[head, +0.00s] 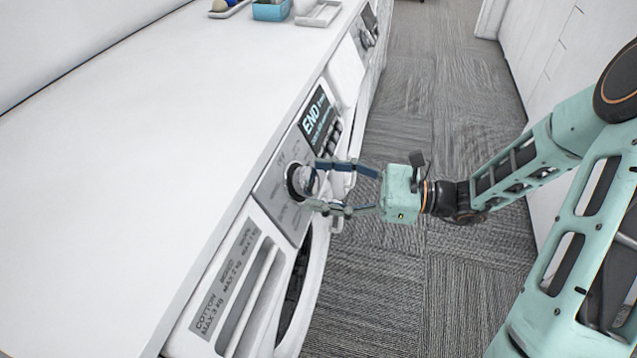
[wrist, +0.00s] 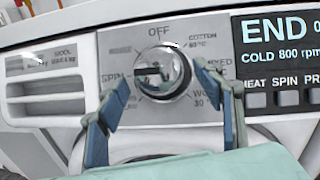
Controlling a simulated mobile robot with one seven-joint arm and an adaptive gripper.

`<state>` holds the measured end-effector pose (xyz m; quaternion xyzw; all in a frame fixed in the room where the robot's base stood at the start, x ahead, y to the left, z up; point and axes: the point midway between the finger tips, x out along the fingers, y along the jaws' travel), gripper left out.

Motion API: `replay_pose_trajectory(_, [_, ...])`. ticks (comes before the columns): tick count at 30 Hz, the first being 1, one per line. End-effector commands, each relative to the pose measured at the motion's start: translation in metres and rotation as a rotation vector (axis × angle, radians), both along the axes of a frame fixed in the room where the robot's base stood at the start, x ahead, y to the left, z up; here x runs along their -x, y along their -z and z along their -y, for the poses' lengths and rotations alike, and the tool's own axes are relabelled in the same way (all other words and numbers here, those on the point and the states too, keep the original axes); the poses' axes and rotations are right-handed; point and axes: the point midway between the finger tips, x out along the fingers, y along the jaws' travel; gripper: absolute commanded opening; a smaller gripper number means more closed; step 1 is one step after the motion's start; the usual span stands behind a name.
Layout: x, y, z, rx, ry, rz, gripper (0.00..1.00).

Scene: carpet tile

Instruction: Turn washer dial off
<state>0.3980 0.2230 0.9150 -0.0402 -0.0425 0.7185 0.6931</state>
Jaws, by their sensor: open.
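The washer dial (head: 299,180) is a round silver knob on the washer's grey control panel. In the wrist view the dial (wrist: 158,74) has a dark mark at its left part, towards the SPIN label, and OFF is printed above it. My gripper (head: 311,187) is at the dial, with its blue fingers apart on either side of it. In the wrist view my gripper (wrist: 158,85) has one finger left and one right of the dial. I cannot tell whether either finger touches it. The washer (head: 258,205) stands under the white counter.
The washer display (head: 317,119) reads END, with a row of buttons beside it. A drawer (head: 238,285) with printed labels is at the near end of the panel. The white counter (head: 150,130) runs along the left. A blue box (head: 271,10) stands at its far end. The carpet aisle is clear.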

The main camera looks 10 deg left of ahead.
Motion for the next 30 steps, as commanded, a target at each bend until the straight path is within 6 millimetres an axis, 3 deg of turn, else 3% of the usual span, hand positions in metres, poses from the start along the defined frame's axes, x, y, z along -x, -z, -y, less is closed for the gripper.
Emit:
replay_pose_trajectory(12, [0.0003,0.0003,-0.0104,0.002,0.001,0.0,0.61])
replay_pose_trajectory(24, [0.0003,0.0002,-0.0102,0.001,0.0,0.001,0.2])
replay_pose_trajectory(30, [0.0006,-0.0009,-0.0101,0.0,0.008,-0.014,0.2])
